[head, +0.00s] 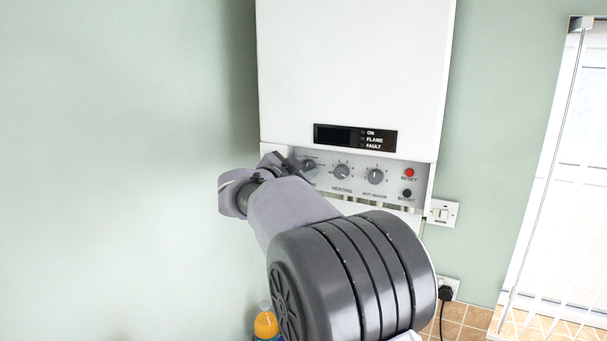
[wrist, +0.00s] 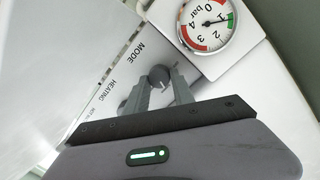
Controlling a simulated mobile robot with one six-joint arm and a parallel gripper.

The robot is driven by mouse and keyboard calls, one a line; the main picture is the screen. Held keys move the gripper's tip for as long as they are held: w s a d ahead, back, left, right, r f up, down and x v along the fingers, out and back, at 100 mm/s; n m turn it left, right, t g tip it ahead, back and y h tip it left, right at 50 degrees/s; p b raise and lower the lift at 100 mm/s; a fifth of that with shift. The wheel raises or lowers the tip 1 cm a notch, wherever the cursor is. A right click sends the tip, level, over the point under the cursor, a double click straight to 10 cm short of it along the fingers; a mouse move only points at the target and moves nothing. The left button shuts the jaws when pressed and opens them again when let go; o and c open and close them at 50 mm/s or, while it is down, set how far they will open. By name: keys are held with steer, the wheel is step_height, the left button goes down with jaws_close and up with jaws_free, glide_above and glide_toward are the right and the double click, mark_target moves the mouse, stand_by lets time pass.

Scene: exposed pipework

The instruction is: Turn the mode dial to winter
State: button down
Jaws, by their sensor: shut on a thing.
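The mode dial (head: 309,166) is the leftmost grey knob on the boiler's control panel. In the wrist view the dial (wrist: 159,76) shows between my fingertips, beside the printed word MODE. My gripper (head: 297,165) reaches the panel from the left in the head view. In the wrist view my gripper (wrist: 161,84) is shut on the mode dial, one finger on each side. The dial's position marks are too small or covered to read, so I cannot tell which setting it points to.
The heating dial (head: 342,171) and another dial (head: 376,176) sit to the right, then a red button (head: 409,173) and a black button (head: 407,193). A round pressure gauge (wrist: 207,24) is close to my gripper. The wall left of the white boiler (head: 352,70) is clear.

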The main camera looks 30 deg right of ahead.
steer(key=m+b, duration=0.1)
steer(key=m, duration=0.1)
steer(key=m+b, duration=0.2)
steer(key=m, duration=0.1)
steer(key=shift+s+d+f+t, duration=0.1)
steer(key=shift+s+f+t, duration=0.1)
steer(key=shift+t, duration=0.2)
steer(key=m+b, duration=0.3)
steer(key=shift+m+t+b, duration=0.3)
steer(key=shift+m+b, duration=0.55)
steer(key=shift+m, duration=0.65)
steer(key=c, duration=1.1)
jaws_free()
steer(key=b+v, duration=0.2)
steer(key=v, duration=0.6)
steer(key=b+v, duration=0.2)
steer(key=v, duration=0.7)
steer(key=shift+s+r, duration=0.25)
